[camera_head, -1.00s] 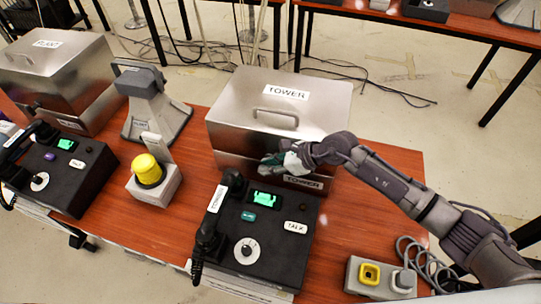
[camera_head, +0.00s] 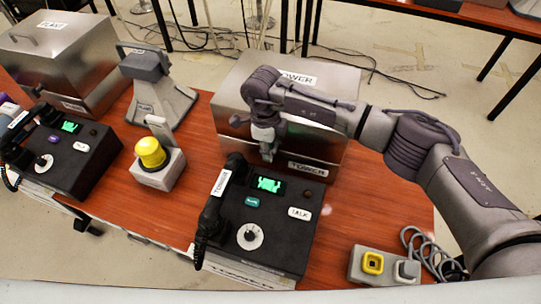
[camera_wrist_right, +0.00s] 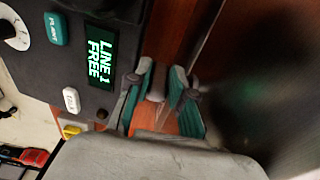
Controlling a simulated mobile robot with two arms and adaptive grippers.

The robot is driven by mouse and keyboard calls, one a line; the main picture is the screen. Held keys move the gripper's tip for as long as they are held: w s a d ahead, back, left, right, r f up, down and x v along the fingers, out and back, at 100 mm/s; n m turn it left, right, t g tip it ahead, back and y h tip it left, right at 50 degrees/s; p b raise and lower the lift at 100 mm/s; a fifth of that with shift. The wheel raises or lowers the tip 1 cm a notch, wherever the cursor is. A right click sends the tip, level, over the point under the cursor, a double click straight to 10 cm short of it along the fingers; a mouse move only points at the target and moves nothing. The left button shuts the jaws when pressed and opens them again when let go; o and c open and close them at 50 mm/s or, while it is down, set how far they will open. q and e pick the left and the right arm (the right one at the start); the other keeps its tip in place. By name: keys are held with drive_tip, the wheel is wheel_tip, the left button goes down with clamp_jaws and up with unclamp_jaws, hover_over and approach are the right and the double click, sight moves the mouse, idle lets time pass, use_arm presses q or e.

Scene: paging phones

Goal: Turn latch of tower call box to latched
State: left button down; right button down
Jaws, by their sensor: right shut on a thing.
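The tower call box (camera_head: 228,112) is a brushed-metal box with a TOWER label on its lid (camera_head: 297,78) and another on its lower front (camera_head: 307,168). My right gripper (camera_head: 268,153) is at the middle of its front, fingers pointing down. The fingers hide the latch in the head view. In the right wrist view, the teal-padded fingers (camera_wrist_right: 158,100) are closed around a small grey piece (camera_wrist_right: 156,84), which looks like the latch. Its exact angle cannot be made out. My left gripper is not in view.
The black tower phone (camera_head: 262,262) with its handset (camera_head: 213,205) stands close in front of the box. A yellow-button box (camera_head: 150,153) and a grey speaker stand (camera_head: 160,100) are to the left. A grey two-button box (camera_head: 385,266) is at the front right.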

drive_tip(key=h+b, duration=0.1)
drive_tip(key=b, duration=0.1)
drive_tip(key=h+b, duration=0.1)
drive_tip(key=b, duration=0.1)
drive_tip(key=shift+w+a+f+g+h, duration=0.2)
drive_tip(key=shift+f+g+h, duration=0.1)
drive_tip(key=shift+g, duration=0.1)
drive_tip(key=shift+s+r+h+b, duration=0.15)
drive_tip(key=shift+h+b, duration=0.35)
drive_tip(key=shift+b, duration=0.4)
drive_tip(key=c, duration=1.3)
unclamp_jaws()
drive_tip(key=shift+a, duration=0.1)
drive_tip(key=v, duration=1.2)
drive_tip(key=shift+w, duration=0.3)
